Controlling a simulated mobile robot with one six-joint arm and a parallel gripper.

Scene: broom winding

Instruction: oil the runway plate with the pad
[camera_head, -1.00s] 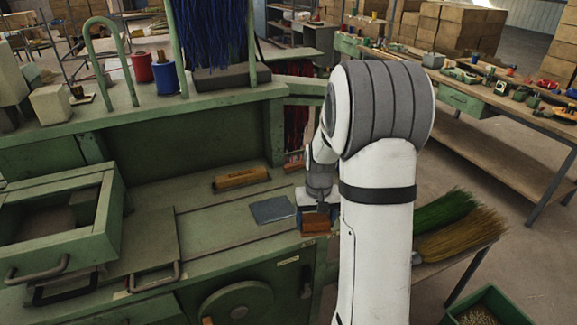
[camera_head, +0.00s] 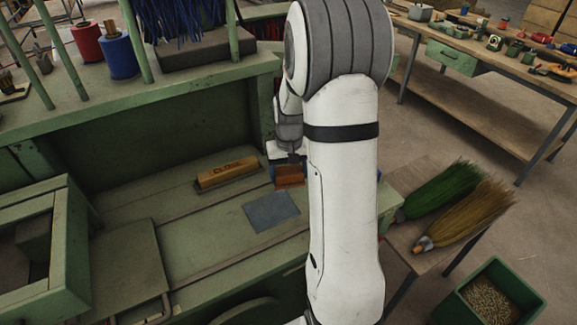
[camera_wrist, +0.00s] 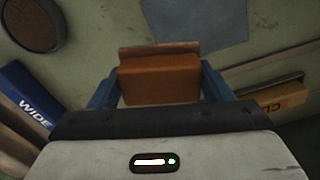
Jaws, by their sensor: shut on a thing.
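My gripper (camera_head: 288,160) is shut on an orange-brown block, which looks like the pad (camera_head: 289,176). In the wrist view the pad (camera_wrist: 160,80) sits between the two blue fingers of my gripper (camera_wrist: 160,92), with a thin brown layer on its far side. A flat blue-grey plate (camera_head: 271,211), apparently the runway plate, lies on the green bench. The pad is just beyond its back right corner in the head view. The plate also shows at the top of the wrist view (camera_wrist: 195,20). Whether the pad touches the bench is unclear.
A wooden block with lettering (camera_head: 226,173) lies on the bench left of my gripper. The wrist view shows a blue block marked WIDE (camera_wrist: 27,97) and a dark round thing (camera_wrist: 30,22). A green drawer box (camera_head: 62,245) stands at left. Brooms (camera_head: 465,215) lie at right.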

